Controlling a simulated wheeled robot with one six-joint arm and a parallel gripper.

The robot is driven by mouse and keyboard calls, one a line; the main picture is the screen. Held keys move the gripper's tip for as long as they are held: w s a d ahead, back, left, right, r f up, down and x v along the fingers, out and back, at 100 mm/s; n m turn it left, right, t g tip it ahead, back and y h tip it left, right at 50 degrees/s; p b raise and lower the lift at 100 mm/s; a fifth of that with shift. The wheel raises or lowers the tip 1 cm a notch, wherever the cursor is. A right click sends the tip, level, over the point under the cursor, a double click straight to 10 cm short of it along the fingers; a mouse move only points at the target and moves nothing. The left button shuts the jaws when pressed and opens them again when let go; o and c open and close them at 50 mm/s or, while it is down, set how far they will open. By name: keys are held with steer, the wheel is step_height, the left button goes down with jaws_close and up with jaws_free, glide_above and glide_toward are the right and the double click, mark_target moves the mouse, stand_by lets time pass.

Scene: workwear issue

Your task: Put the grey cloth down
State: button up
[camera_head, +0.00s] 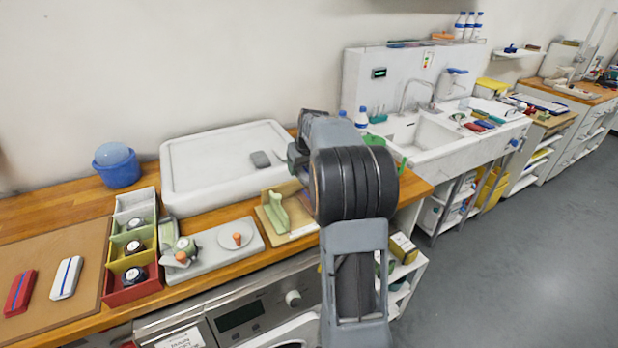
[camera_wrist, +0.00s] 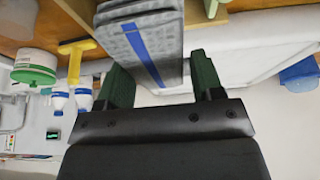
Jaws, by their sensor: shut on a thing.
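The grey cloth (camera_wrist: 150,45) is a folded, flat pad with a blue stripe, seen in the wrist view. My gripper (camera_wrist: 157,78) is shut on it, with a green finger on either side of its near end. In the head view my arm hides the gripper's fingers, and I cannot make out the cloth for certain. I cannot tell whether the cloth touches the surface under it.
A white tray (camera_head: 215,190) stands on the wooden counter, with a blue bowl (camera_head: 116,165) to its left. The sink (camera_head: 432,130) is at right.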

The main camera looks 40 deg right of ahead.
steer(key=d+f, duration=0.1)
steer(key=f, duration=0.1)
steer(key=w+d+f, duration=0.1)
steer(key=f, duration=0.1)
steer(key=shift+d+p, duration=0.35)
steer(key=shift+d, duration=0.05)
steer(key=f, duration=0.3)
steer(key=shift+d+f+p, duration=0.3)
steer(key=shift+d+f, duration=0.05)
steer(key=shift+f, duration=0.05)
steer(key=shift+f, duration=0.15)
steer(key=shift+f+b, duration=0.4)
steer(key=shift+b, duration=0.15)
steer(key=shift+f, duration=0.1)
